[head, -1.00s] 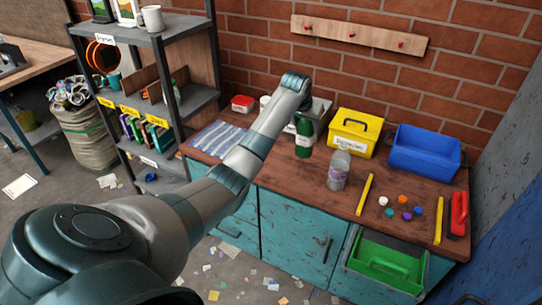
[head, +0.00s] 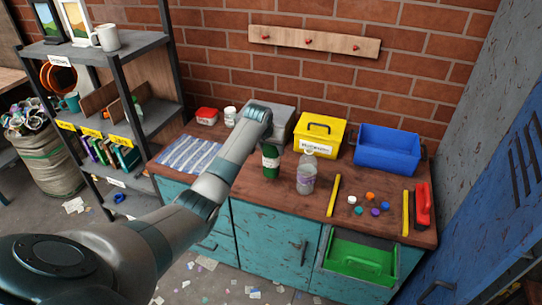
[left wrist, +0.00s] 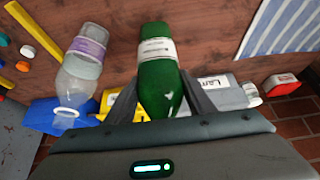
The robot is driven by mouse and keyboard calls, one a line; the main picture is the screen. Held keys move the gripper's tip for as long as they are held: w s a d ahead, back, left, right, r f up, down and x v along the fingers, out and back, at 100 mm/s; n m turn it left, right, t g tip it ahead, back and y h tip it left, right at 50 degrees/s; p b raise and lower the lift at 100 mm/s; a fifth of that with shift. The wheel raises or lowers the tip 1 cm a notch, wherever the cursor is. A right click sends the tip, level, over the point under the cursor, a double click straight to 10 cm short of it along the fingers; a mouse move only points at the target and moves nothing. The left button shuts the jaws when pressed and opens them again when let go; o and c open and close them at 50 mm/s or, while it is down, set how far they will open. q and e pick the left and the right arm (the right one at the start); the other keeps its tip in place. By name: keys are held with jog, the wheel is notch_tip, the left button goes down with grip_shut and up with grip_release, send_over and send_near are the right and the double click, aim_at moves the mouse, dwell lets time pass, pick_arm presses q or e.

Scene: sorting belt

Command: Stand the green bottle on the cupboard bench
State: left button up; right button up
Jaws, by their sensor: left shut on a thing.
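The green bottle (head: 270,162) with a white label is upright at the cupboard bench (head: 250,200), left of a clear bottle. My left gripper (left wrist: 163,98) is shut on it; in the left wrist view the green bottle (left wrist: 156,60) sits between both fingers. In the head view my left arm hides most of the gripper and the bottle's top. I cannot tell whether its base touches the bench top. My right gripper is not in view.
The clear bottle (head: 306,173) stands close on the right. Behind are a grey box (head: 283,115), a yellow box (head: 320,133) and a blue bin (head: 388,150). A striped cloth (head: 190,155) lies left. Yellow bars, small balls and a red tool (head: 422,205) lie right.

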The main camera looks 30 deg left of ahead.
aim_at(271, 155)
pick_arm(q)
jog(key=shift+f+p, duration=0.6)
jog(key=shift+f, duration=1.2)
jog(key=o, duration=1.6)
jog(key=shift+f, duration=0.15)
jog(key=shift+o, duration=0.2)
jog(key=b+v, duration=0.2)
jog(key=v, duration=1)
